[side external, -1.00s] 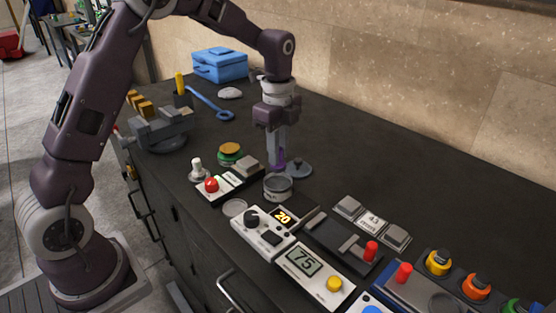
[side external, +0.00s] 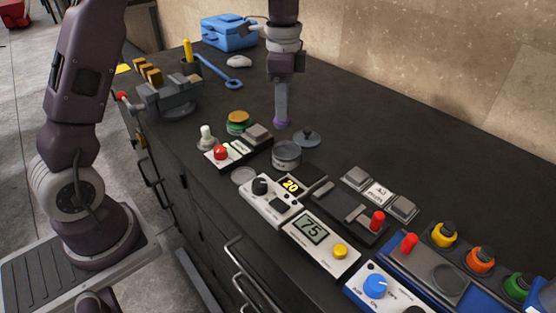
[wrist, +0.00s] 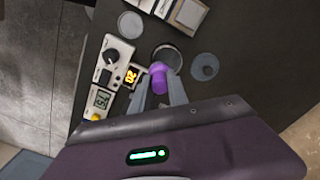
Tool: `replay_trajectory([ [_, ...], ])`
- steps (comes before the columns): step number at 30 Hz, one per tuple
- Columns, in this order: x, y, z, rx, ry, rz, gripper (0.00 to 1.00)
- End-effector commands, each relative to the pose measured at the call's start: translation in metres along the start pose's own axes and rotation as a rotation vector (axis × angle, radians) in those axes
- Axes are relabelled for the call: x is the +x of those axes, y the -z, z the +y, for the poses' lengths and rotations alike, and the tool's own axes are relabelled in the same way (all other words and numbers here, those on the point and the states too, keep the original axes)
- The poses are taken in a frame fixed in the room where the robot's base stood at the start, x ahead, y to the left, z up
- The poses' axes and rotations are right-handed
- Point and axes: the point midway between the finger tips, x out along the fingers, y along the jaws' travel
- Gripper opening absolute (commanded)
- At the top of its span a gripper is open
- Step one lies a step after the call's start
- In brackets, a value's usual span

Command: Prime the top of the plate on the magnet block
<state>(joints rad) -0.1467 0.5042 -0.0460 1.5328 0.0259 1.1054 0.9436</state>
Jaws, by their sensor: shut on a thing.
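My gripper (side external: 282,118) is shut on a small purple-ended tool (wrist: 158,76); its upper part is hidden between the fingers. The tool hangs in the air above and behind an open round grey tin (side external: 287,153), which also shows in the wrist view (wrist: 166,58). The tin's knobbed lid (side external: 306,138) lies beside it. A grey square plate (side external: 257,133) sits on a dark base with a red button (side external: 220,152); it shows in the wrist view (wrist: 188,14). I cannot tell for sure that this base is the magnet block.
A timer panel (side external: 269,203), a panel reading 75 (side external: 312,230) and a lever unit (side external: 348,212) stand in front. Grey pads (side external: 356,178) and colored knobs (side external: 443,234) are at right. A vise (side external: 170,96) stands at left. The bench's back right is clear.

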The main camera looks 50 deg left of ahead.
Motion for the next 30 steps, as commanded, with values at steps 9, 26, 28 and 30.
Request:
replay_trajectory([
  [9, -0.022, -0.013, 0.01, -0.537, -0.001, 0.0, 0.0],
  [26, -0.001, -0.102, -0.102, -0.441, -0.001, 0.0, 0.0],
  [28, 0.001, -0.102, -0.102, -0.44, -0.001, 0.0, 0.0],
  [30, 0.005, -0.102, -0.101, -0.44, -0.002, -0.001, 0.0],
])
